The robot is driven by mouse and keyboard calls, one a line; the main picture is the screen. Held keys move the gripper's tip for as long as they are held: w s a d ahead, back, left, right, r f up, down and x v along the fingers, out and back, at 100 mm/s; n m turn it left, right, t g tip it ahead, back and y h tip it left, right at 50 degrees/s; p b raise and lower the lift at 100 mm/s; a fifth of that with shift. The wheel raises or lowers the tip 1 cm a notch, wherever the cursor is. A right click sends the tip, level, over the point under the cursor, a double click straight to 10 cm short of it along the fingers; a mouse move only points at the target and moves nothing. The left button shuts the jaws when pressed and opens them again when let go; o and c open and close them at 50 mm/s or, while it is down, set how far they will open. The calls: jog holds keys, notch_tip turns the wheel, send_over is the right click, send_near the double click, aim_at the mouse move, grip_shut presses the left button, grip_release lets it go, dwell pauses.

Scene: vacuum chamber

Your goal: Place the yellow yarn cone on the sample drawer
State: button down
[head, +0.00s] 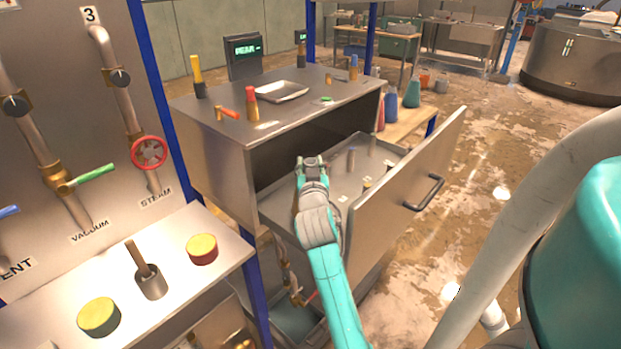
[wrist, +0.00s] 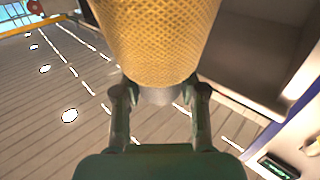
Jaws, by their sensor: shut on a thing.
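The yellow yarn cone (wrist: 155,40) fills the top of the wrist view, its woven yellow side close to the camera and a pale grey end below it. My gripper (wrist: 162,95) is shut on it, one finger on each side. In the head view my gripper (head: 311,165) is over the left part of the pulled-out sample drawer (head: 400,180). I cannot make out the cone there; my gripper and arm seem to hide it. How far the cone is above the drawer floor cannot be told.
Inside the drawer stand a small metal cylinder (head: 351,160) and a few small items. The cabinet top (head: 310,110) above holds a metal tray (head: 282,91), a red-topped cone (head: 252,103) and a yellow-topped piece (head: 197,76). The drawer's tall front panel stands to the right of my arm.

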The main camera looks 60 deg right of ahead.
jog(key=shift+f, duration=1.85)
jog(key=c, duration=0.7)
grip_release()
jog(key=shift+o, duration=0.2)
